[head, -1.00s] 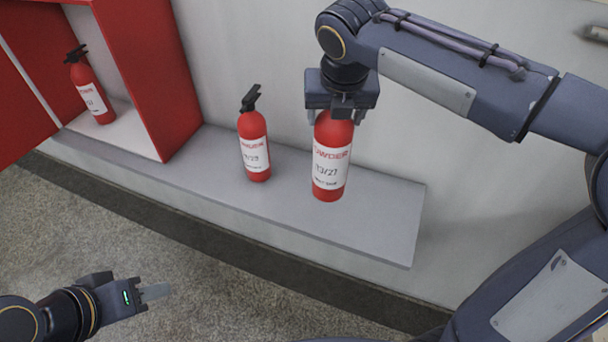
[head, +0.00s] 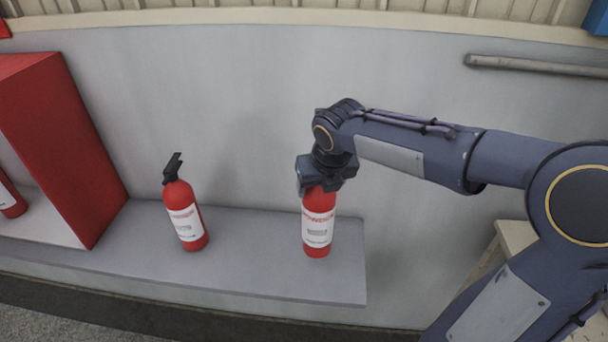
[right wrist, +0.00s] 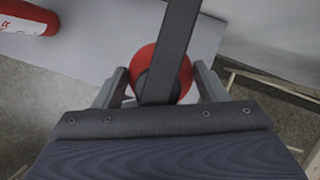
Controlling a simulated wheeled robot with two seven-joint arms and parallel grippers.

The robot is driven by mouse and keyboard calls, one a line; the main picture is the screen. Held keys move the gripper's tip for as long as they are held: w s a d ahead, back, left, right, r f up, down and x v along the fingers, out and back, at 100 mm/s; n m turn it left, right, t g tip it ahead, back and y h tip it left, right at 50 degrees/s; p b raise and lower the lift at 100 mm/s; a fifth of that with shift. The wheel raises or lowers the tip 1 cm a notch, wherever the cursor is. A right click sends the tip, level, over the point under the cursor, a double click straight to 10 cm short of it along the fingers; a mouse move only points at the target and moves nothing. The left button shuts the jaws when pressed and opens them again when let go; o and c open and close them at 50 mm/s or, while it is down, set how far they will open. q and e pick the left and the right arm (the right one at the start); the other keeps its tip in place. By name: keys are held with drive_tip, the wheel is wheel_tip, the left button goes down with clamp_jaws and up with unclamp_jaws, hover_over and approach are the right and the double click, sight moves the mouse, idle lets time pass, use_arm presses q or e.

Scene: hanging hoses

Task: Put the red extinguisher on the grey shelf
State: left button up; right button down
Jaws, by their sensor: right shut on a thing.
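A red extinguisher (head: 318,240) with a white label is upright at the right part of the grey shelf (head: 270,277). My right gripper (head: 320,188) is shut on its top from above. Its base is over the shelf; whether it touches the surface is hard to tell. In the right wrist view the held extinguisher (right wrist: 177,60) shows between the two fingers, partly hidden by a dark bar. A second red extinguisher (head: 184,212) with a black handle stands on the shelf to the left, apart from the held one. My left gripper is out of view.
A red cabinet (head: 60,150) stands on the shelf at the left, with another extinguisher (head: 10,200) partly visible inside. A pale wall rises behind, with a grey bar (head: 535,67) on it. A light stool-like frame (head: 512,240) is at right, behind my arm.

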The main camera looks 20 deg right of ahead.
drive_tip(key=shift+d+f, duration=0.55)
drive_tip(key=shift+d, duration=0.05)
drive_tip(key=shift+d+f, duration=0.1)
drive_tip(key=shift+f, duration=1.65)
drive_tip(key=shift+c, duration=1.3)
unclamp_jaws()
drive_tip(key=shift+s+f, duration=0.1)
drive_tip(key=shift+f, duration=0.05)
